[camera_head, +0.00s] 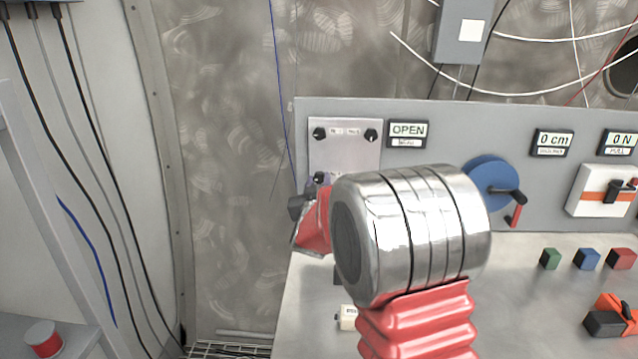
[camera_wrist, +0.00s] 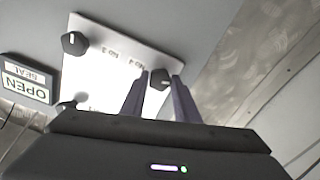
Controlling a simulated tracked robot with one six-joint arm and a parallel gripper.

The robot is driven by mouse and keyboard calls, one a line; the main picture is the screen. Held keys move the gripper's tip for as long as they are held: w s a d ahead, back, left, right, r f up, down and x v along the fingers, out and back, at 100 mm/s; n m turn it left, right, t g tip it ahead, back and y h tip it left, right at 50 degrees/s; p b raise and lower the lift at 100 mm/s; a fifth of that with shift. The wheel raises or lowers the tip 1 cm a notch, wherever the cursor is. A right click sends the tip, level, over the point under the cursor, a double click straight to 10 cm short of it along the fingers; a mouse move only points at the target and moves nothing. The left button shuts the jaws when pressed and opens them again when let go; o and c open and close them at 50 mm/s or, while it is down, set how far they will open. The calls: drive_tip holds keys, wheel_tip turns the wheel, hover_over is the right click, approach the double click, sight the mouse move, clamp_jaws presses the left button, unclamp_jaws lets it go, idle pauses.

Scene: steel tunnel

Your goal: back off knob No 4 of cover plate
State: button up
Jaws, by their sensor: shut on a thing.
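The cover plate (camera_head: 345,158) is a pale square plate on the grey panel, with dark knobs at its corners. In the wrist view the plate (camera_wrist: 115,60) appears upside down, with labels No 3 and No 4. Knob No 4 (camera_wrist: 160,79) is a dark knob with a pale mark, at the plate's lower left in the head view. My gripper (camera_wrist: 160,77) has its two fingertips on either side of this knob and is shut on it. Knob No 3 (camera_wrist: 74,43) is clear of the fingers. Two upper knobs (camera_head: 319,133) (camera_head: 371,135) show in the head view.
An OPEN seal display (camera_head: 407,134) is right of the plate. My arm hides part of the panel. A thin blue cable hangs left of the plate.

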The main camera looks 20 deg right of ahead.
drive_tip(key=n, duration=0.6)
drive_tip(key=shift+a, duration=0.1)
drive_tip(key=n, duration=0.4)
drive_tip(key=shift+f+n, duration=0.15)
drive_tip(key=shift+n, duration=1.45)
drive_tip(key=o, duration=1)
drive_tip(key=shift+o, duration=0.2)
drive_tip(key=shift+s, duration=0.1)
drive_tip(key=v, duration=1.3)
drive_tip(key=shift+s+a, duration=0.2)
drive_tip(key=shift+a, duration=0.05)
